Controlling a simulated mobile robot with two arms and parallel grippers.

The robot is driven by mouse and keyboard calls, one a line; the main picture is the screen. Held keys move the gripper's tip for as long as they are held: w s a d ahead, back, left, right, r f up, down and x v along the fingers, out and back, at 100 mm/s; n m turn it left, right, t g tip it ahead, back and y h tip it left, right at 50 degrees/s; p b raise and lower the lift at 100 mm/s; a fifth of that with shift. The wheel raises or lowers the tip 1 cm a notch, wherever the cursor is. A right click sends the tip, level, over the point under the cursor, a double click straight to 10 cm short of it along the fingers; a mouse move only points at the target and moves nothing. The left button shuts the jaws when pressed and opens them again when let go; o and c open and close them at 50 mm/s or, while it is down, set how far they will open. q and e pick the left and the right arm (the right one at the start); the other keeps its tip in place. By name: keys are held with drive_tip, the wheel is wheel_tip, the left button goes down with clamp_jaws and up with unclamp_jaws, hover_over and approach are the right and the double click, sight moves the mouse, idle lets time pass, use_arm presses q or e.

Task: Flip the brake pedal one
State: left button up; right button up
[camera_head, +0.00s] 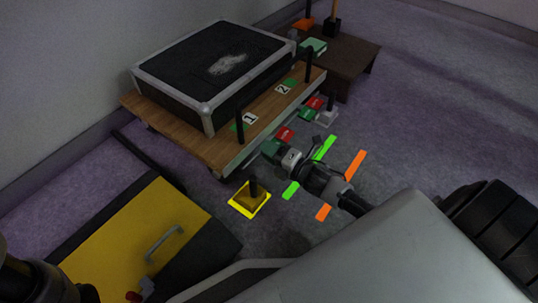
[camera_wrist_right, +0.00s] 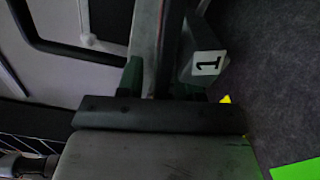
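The grey brake pedal marked 1 (camera_wrist_right: 207,62) shows in the right wrist view, just beyond my right gripper (camera_wrist_right: 160,85) and to its right. In the head view the pedal (camera_head: 291,158) sticks out from the near edge of the wooden cart, beside a green patch and a red patch. My right gripper (camera_head: 312,148) is dark and lies just right of the pedal. Its fingers stand apart, with a pale rail and a dark bar behind the gap; contact with the pedal is unclear. My left arm shows only in part at the lower left; its fingertips are not visible.
The wooden cart (camera_head: 182,142) carries a black case (camera_head: 215,72) and upright black posts. A second pedal (camera_head: 326,117) is farther along its edge. A yellow-black case (camera_head: 135,225) and a yellow base with a post (camera_head: 249,203) stand nearby. Green and orange strips mark the floor.

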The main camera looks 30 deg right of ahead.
drive_tip(key=shift+w, duration=0.1)
clamp_jaws()
drive_tip(key=r+m+p, duration=0.1)
drive_tip(key=p, duration=0.1)
drive_tip(key=r+m+p, duration=0.1)
drive_tip(key=m+p, duration=0.1)
drive_tip(key=p, duration=0.1)
drive_tip(key=shift+m+p, duration=0.6)
drive_tip(key=shift+m, duration=0.1)
drive_tip(key=shift+f, duration=0.15)
unclamp_jaws()
